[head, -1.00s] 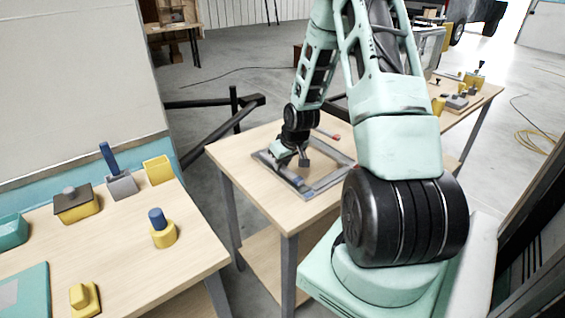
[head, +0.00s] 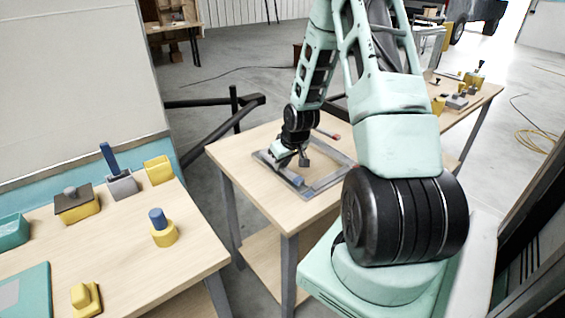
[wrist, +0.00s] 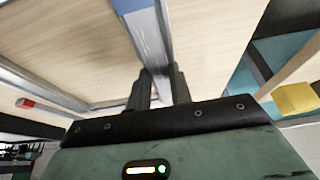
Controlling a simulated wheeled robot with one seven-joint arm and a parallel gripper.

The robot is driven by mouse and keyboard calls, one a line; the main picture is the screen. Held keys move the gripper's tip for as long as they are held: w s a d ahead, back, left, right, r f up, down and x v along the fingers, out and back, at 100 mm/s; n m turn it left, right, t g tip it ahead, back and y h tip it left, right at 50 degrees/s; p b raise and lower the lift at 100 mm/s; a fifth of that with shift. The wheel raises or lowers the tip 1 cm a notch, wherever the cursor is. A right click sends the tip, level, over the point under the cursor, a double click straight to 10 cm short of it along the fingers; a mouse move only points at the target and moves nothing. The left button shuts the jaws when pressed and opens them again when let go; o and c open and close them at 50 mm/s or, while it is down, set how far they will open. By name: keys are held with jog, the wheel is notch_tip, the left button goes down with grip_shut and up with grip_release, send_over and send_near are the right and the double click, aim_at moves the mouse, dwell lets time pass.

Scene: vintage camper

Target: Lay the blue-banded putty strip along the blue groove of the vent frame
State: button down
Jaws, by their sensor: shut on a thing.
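The vent frame (head: 330,181) is a grey rectangular frame lying on the middle wooden table. My gripper (head: 290,160) is low over its left side. In the wrist view my gripper (wrist: 162,88) is shut on the grey putty strip (wrist: 146,35), which runs away from the fingers along one side of the frame. A blue patch (wrist: 130,5) shows at its far part, and blue also shows near the frame's front corner in the head view. I cannot tell whether the strip is seated in the groove; the fingers hide its near end.
A small red-tipped tool (head: 334,136) lies by the frame's far side. The left table (head: 120,260) holds several yellow and blue pieces and a teal tray. Another table with small parts stands at the back right. Bare wood surrounds the frame.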

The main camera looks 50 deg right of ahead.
jog(key=shift+f+b, duration=0.35)
jog(key=shift+f, duration=0.15)
dwell(0.3)
jog(key=c, duration=1.3)
grip_release()
jog(key=shift+o, duration=0.6)
jog(key=shift+s+r+p, duration=0.1)
jog(key=shift+r+p, duration=0.4)
jog(key=shift+r, duration=0.05)
jog(key=p+v, duration=1.3)
jog(key=v, duration=0.3)
jog(key=shift+s, duration=0.3)
jog(key=shift+r, duration=0.1)
